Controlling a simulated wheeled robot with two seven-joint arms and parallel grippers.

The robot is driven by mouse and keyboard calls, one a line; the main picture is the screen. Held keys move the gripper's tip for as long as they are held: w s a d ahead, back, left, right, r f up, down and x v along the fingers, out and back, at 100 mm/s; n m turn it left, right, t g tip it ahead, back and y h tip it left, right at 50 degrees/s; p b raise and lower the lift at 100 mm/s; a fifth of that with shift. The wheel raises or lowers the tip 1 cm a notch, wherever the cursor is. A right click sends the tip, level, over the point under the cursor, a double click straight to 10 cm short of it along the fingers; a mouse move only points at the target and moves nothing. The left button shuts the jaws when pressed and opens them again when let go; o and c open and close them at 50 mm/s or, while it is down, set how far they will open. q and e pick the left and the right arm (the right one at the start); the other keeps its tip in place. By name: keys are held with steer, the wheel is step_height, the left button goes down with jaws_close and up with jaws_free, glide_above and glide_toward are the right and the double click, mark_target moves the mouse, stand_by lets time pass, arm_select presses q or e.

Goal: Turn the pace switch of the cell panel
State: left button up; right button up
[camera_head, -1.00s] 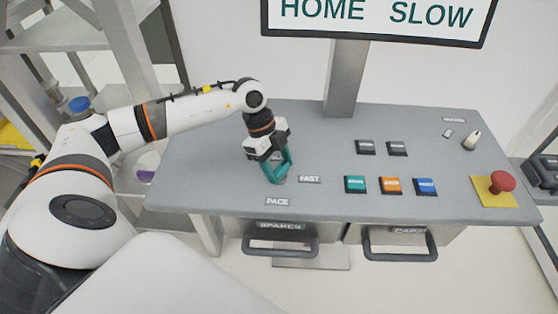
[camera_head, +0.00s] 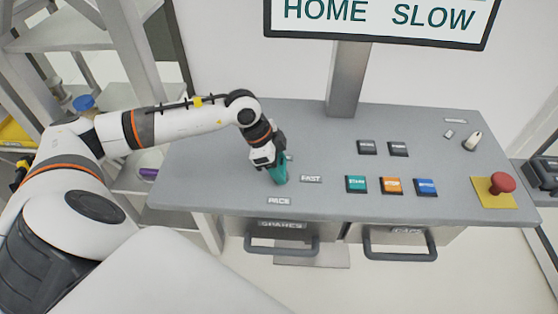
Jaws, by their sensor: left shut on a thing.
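The cell panel (camera_head: 220,185) is a grey sloped desk top. My left gripper (camera_head: 280,181) has teal fingers and points down at the panel, just left of the FAST label (camera_head: 311,179) and above the PACE label (camera_head: 279,201). It is shut on the pace switch, which is mostly hidden by the fingers, so its pointing direction cannot be told. The sign (camera_head: 378,18) above the panel reads HOME SLOW. My right gripper is not in view.
Teal (camera_head: 356,184), orange (camera_head: 392,186) and blue (camera_head: 426,187) buttons sit right of the gripper, with two dark buttons behind them. A red mushroom button (camera_head: 502,183) and a pale lever switch (camera_head: 472,141) are at the right. Drawers with handles (camera_head: 282,246) hang below.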

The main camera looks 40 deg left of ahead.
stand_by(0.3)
arm_select(q)
steer(key=o, duration=1)
steer(key=shift+r, duration=0.1)
steer(key=shift+a+r+b, duration=0.2)
steer(key=shift+r+b, duration=0.1)
steer(key=b+v, duration=0.3)
steer(key=v, duration=0.8)
steer(key=shift+s+r, duration=0.1)
steer(key=shift+s, duration=0.05)
steer(key=shift+d, duration=0.1)
